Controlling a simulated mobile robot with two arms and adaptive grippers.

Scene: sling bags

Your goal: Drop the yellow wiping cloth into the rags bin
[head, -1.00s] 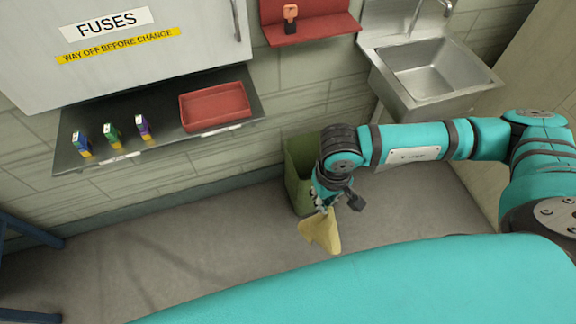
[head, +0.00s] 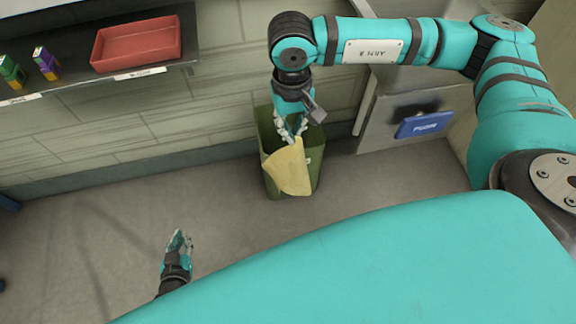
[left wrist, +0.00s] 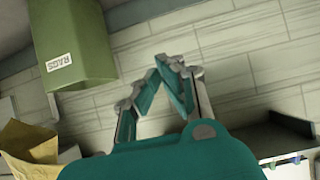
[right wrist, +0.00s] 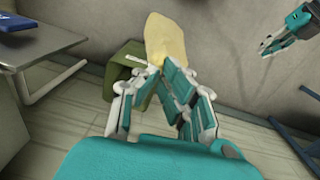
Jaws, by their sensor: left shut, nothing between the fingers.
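The yellow wiping cloth (head: 287,170) hangs from my right gripper (head: 291,137), which is shut on its upper end. In the head view the cloth overlaps the opening and front of the green rags bin (head: 313,172), which stands on the floor by the wall. The left wrist view shows the bin (left wrist: 72,35) upside down with its RAGS label, and the cloth (left wrist: 30,142) apart from it. The right wrist view shows the cloth (right wrist: 167,42) at my fingertips, partly covering the bin (right wrist: 118,88). My left gripper (head: 179,238) is shut and empty, low to the left.
A shelf with a red tray (head: 137,44) and small coloured boxes is on the wall at upper left. The floor (head: 110,225) left of the bin is clear.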

